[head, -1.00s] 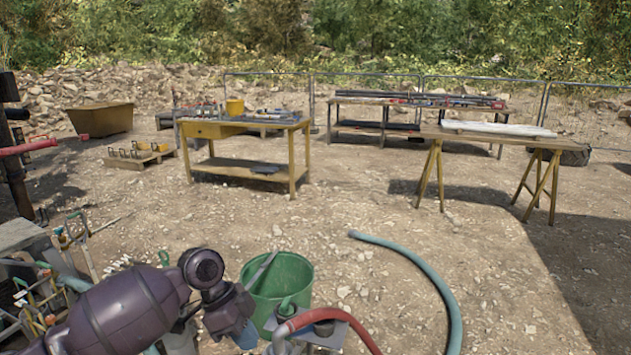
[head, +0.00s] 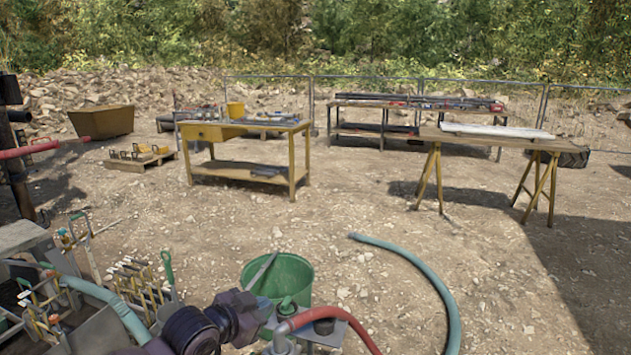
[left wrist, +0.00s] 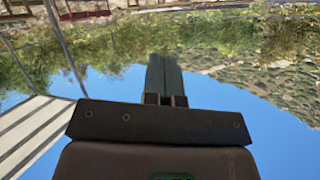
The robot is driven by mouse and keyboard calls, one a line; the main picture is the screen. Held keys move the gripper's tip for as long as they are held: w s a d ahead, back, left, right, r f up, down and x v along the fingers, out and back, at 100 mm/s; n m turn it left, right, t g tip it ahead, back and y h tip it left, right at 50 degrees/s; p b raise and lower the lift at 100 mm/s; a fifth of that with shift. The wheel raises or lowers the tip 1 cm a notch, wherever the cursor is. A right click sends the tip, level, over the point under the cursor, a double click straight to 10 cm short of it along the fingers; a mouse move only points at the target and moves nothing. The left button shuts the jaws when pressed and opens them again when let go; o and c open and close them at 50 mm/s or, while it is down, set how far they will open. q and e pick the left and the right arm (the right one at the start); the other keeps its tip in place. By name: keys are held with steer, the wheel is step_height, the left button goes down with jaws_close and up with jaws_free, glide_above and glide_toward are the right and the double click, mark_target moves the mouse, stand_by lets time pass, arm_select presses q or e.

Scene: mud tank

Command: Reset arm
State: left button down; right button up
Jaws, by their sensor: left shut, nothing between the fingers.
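My left arm comes in at the bottom of the head view, with its dark purple wrist (head: 238,314) low in front of a green bucket. I cannot make out its fingertips there. In the left wrist view my left gripper (left wrist: 165,62) shows its two dark fingers pressed together with nothing between them. That view is upside down, with sky below and trees and ground above. My right gripper is not in view.
The green bucket (head: 284,280) stands beside a red hose (head: 337,318) and a teal hose (head: 434,285). Hand tools (head: 140,285) stand at the lower left. Farther back are a yellow workbench (head: 243,130) and a trestle table (head: 500,142). Open gravel lies between.

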arm_select(q)
steer(key=s+a+f+n+y, duration=0.2)
steer(key=s+a+f, duration=0.3)
steer(key=s, duration=0.6)
steer(key=s+a+f+n+y, duration=0.3)
steer(key=s+a+f, duration=0.3)
steer(key=s+f, duration=0.3)
steer(key=s+a+f+n+y, duration=0.3)
steer(key=s+f, duration=0.4)
steer(key=s, duration=0.6)
steer(key=shift+s+a+f+n+p, duration=0.25)
steer(key=shift+a+n+p, duration=0.25)
steer(key=shift+a, duration=0.75)
steer(key=shift+s+a, duration=0.1)
steer(key=shift+s, duration=0.05)
